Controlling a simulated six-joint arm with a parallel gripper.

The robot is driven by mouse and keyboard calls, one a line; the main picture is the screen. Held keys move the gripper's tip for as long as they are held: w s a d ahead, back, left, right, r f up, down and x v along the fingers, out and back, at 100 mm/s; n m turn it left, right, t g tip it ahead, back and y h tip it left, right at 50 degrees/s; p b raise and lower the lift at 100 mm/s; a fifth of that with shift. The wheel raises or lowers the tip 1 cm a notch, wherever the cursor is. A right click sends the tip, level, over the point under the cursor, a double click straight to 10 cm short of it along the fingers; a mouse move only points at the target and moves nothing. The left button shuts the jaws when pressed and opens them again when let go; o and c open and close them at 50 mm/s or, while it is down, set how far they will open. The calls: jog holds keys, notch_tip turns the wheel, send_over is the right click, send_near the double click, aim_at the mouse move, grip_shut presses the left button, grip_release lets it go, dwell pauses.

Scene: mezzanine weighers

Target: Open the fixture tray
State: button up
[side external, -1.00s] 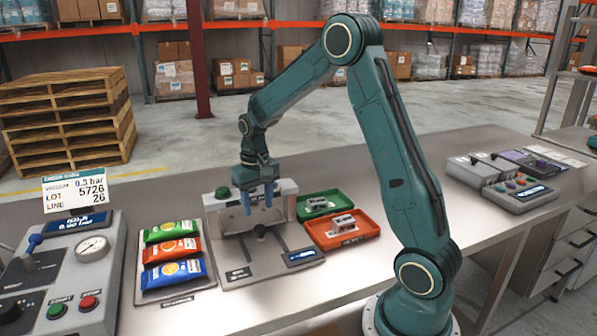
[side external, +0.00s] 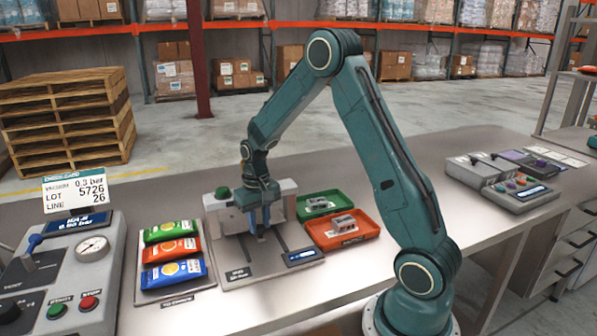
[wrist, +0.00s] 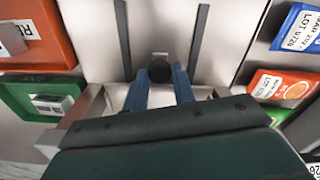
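The grey fixture (side external: 228,272) stands on the bench, with two dark slots running along its flat top. In the wrist view a small dark knob (wrist: 159,70) sits on the pale tray part (wrist: 160,32), between the slots. My gripper (side external: 259,226) points down in front of the fixture's upright back. In the wrist view its two blue fingers (wrist: 160,78) stand on either side of the knob, very near it. I cannot tell whether they press on it. The tray part looks level with the fixture top, and the fingers partly hide it.
Green (side external: 319,204) and red (side external: 342,231) bins with small parts stand right of the fixture. Green, red and blue packets (side external: 174,272) lie on a board to the left. A gauge panel (side external: 75,270) stands at far left.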

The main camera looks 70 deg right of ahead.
grip_shut()
jog(key=shift+a, duration=0.1)
jog(key=s+a, duration=0.7)
jog(key=shift+s+a, duration=0.2)
jog(key=o, duration=0.6)
grip_release()
jog(key=shift+o, duration=0.2)
jog(key=shift+r, duration=0.1)
